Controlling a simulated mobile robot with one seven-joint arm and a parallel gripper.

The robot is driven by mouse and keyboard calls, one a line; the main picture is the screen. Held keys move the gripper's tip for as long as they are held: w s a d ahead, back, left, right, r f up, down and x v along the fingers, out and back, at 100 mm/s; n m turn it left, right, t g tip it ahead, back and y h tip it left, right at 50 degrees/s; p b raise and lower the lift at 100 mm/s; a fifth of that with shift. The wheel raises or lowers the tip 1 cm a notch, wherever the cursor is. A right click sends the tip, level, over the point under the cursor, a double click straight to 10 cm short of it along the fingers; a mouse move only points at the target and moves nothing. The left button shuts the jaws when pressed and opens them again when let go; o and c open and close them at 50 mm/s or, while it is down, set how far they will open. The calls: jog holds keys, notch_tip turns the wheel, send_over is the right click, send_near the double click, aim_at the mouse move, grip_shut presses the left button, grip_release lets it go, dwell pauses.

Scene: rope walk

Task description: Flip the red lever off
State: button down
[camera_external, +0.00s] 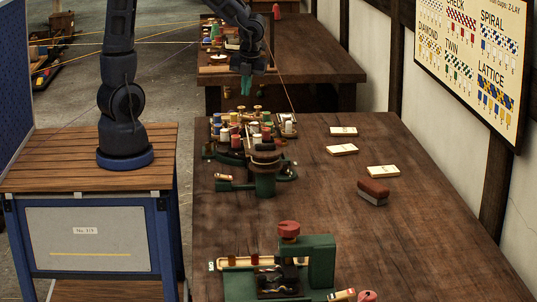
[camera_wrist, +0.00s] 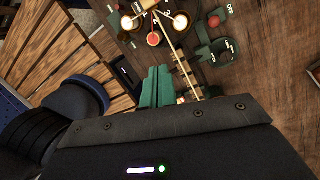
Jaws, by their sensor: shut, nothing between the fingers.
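A red knob (camera_wrist: 214,20), apparently the red lever's end, shows at the top of the wrist view beside a dark green plate marked "OFF" (camera_wrist: 229,10). I cannot tell which way the lever is thrown, nor pick it out surely in the external view. My gripper (camera_external: 246,85) hangs above the far end of the near table, over the bobbin area. Its green fingers (camera_wrist: 157,88) are together and empty in the wrist view. They point down and are apart from the red knob, which lies up and to the right of them there.
Several bobbins (camera_external: 236,140) crowd the table's far left, beside a dark-topped green device (camera_external: 265,178). A green press with a red knob (camera_external: 289,230) stands at the front. Cream cards (camera_external: 342,150) and a red-brown brush (camera_external: 373,191) lie right. A taut cord (camera_wrist: 177,50) runs near the fingers.

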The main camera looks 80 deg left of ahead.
aim_at(259, 140)
jog(key=w+f+m+g+h, duration=0.1)
jog(key=w+f+m+h, duration=0.2)
jog(key=m, duration=0.9)
jog(key=w+f, duration=0.3)
jog(key=f, duration=0.2)
jog(key=shift+f, duration=0.2)
jog(key=f, duration=0.3)
jog(key=s+f, duration=0.1)
jog(key=f, duration=0.2)
jog(key=s+f, duration=0.1)
jog(key=f, duration=0.2)
jog(key=shift+d+f, duration=0.35)
jog(key=shift+d, duration=0.05)
jog(key=shift+w+a+r, duration=0.1)
jog(key=shift+w+a, duration=0.05)
jog(key=shift+w, duration=0.45)
jog(key=shift+w+a, duration=0.1)
jog(key=shift+w, duration=0.45)
jog(key=shift+w+a+r, duration=0.15)
jog(key=shift+w, duration=0.7)
